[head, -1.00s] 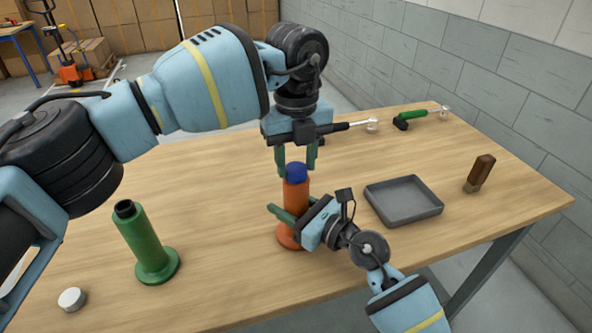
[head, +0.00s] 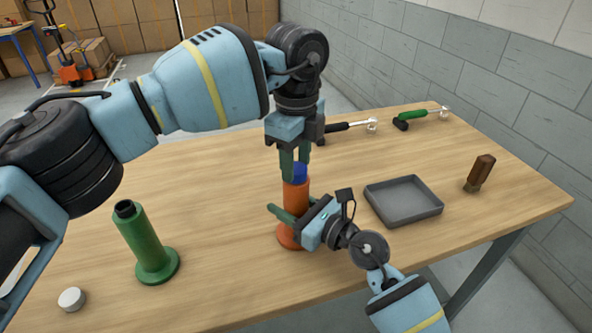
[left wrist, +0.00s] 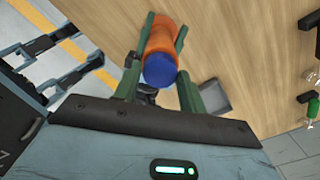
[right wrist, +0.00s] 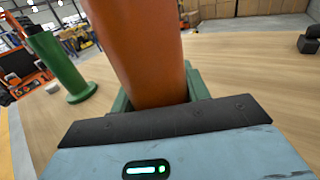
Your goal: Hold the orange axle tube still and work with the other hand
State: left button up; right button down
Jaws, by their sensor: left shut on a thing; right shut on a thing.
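The orange axle tube (head: 295,196) stands upright on its flange on the table, with a blue cap (head: 300,171) at its top. My right gripper (head: 284,221) is shut on the tube's lower body from the right side; the tube fills the space between its fingers in the right wrist view (right wrist: 150,60). My left gripper (head: 295,172) points down from above and is shut on the blue cap. In the left wrist view the cap (left wrist: 159,70) lies between the green fingers, with the orange tube (left wrist: 160,35) beyond it.
A green tube (head: 146,243) stands on the left, near a white cap (head: 71,299). A grey tray (head: 403,202) lies right of the orange tube. A brown-handled brush (head: 481,172) and tools with black (head: 345,127) and green (head: 412,116) handles lie farther back.

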pick_arm(q)
jog(key=n, duration=0.3)
jog(key=shift+f, duration=0.1)
jog(key=o, duration=0.8)
jog(key=m, duration=0.7)
jog(key=shift+m, duration=1.3)
